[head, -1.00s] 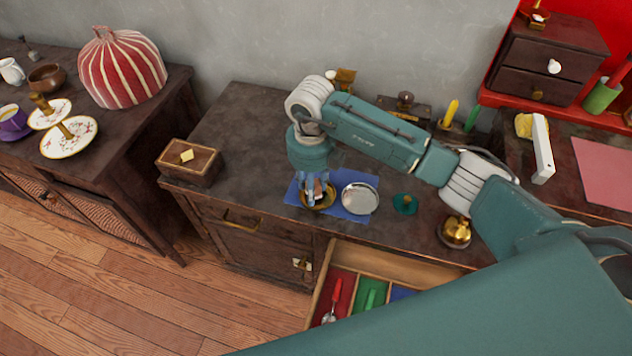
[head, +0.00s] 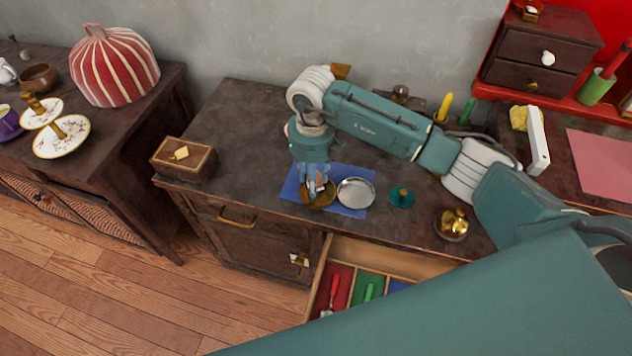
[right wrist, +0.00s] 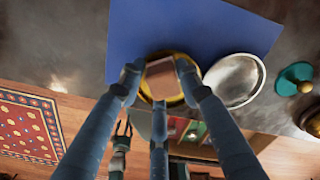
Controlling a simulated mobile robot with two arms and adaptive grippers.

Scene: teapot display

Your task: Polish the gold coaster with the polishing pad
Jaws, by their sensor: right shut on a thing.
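The gold coaster (head: 316,205) lies on a blue mat (head: 352,209), partly hidden under my right gripper (head: 318,186). In the right wrist view my right gripper (right wrist: 160,84) is shut on the brownish polishing pad (right wrist: 162,76), right over the gold coaster (right wrist: 172,102). The pad covers the coaster's middle; whether it touches I cannot tell. A silver round dish (head: 356,193) sits beside the coaster on the mat. My left gripper (right wrist: 122,130) shows small and far off in the right wrist view, its fingers apart and seemingly empty.
A teal knobbed lid (head: 401,197) and a gold-topped pot (head: 453,225) stand right of the mat. A wooden box (head: 184,157) is at the left end of the cabinet. An open drawer (head: 347,252) juts out below.

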